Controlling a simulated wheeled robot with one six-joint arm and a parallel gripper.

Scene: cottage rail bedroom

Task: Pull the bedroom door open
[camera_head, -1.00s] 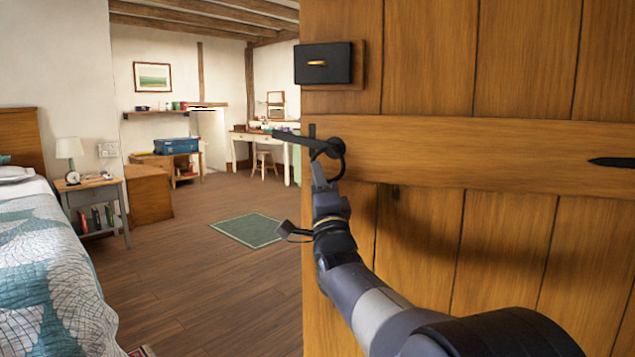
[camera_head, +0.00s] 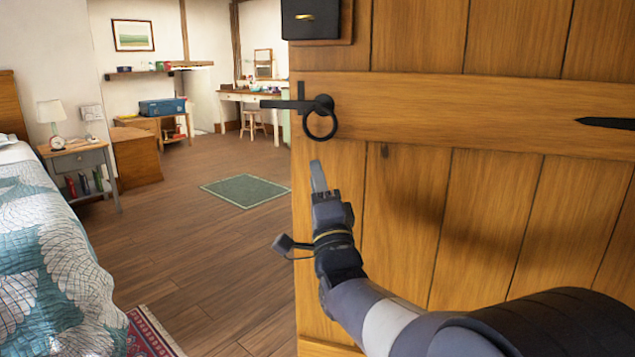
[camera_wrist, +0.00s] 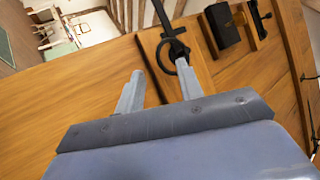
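The plank wooden door (camera_head: 400,220) fills the right of the head view and stands ajar, with the room showing past its left edge. A black ring handle (camera_head: 320,126) hangs on the door's cross rail, with a black latch bar (camera_head: 285,104) reaching left past the door edge. My gripper (camera_head: 318,172) is just below the ring and apart from it in the head view. In the wrist view its two fingers (camera_wrist: 160,75) are spread with nothing between them. The ring (camera_wrist: 181,52) shows just beyond the right fingertip there.
A black lock box (camera_head: 312,18) is fixed above the latch. Left of the door lie open floor (camera_head: 200,235), a green rug (camera_head: 245,190) and a patterned red rug (camera_head: 150,335). A bed (camera_head: 45,260) and a bedside table (camera_head: 85,160) stand at the left.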

